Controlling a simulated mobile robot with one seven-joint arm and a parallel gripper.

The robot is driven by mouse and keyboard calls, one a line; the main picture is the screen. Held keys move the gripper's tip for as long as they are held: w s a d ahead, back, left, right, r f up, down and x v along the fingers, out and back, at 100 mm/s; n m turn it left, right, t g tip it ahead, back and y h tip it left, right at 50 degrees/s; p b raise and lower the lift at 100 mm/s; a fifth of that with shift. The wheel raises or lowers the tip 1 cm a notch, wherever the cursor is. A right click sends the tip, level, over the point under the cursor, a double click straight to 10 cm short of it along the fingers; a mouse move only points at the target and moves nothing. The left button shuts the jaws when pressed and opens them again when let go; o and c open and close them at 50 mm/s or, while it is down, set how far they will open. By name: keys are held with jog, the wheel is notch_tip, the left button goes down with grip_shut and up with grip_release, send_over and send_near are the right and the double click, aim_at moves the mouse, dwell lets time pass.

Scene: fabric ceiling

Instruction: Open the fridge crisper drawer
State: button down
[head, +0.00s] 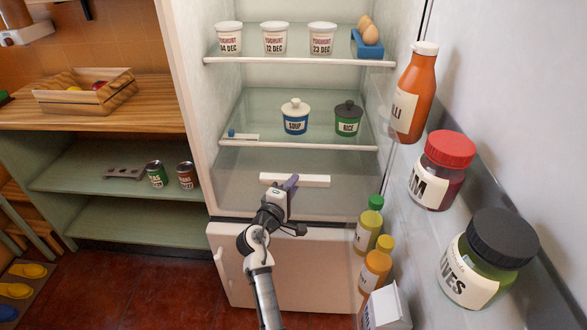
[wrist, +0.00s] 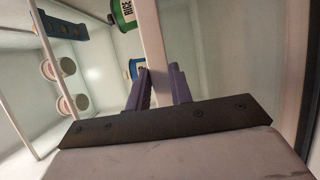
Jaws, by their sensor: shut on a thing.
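The fridge stands open, and the pale, see-through crisper drawer (head: 235,190) sits at the bottom of its upper compartment. Its handle is a white horizontal bar (head: 315,181). My gripper (head: 290,183) is at the middle of this bar, reaching in from below and in front. In the wrist view the handle (wrist: 154,45) runs down between the two purple fingers (wrist: 160,85), which are shut on it. I cannot tell from these frames whether the drawer has slid out at all.
The open fridge door on the right holds a sauce bottle (head: 412,95), jars (head: 440,172) and smaller bottles. The shelf above the drawer holds a soup pot (head: 295,118) and a rice pot (head: 347,120). A wooden counter (head: 130,115) stands left. Red floor lies left of my arm.

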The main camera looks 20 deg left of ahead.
jog(key=s, duration=0.1)
jog(key=s+d, duration=0.1)
jog(key=s, duration=0.2)
jog(key=shift+s+d+f, duration=0.15)
jog(key=shift+s+f, duration=0.15)
jog(key=c, duration=1.3)
grip_release()
jog(key=shift+w, duration=0.1)
jog(key=shift+r, duration=0.15)
jog(key=s+b, duration=0.1)
jog(key=s, duration=0.3)
jog(key=s+a+b, duration=0.1)
jog(key=s, duration=0.4)
jog(key=s+b, duration=0.1)
jog(key=s, duration=0.3)
jog(key=shift+s+a, duration=0.3)
jog(key=shift+s, duration=0.1)
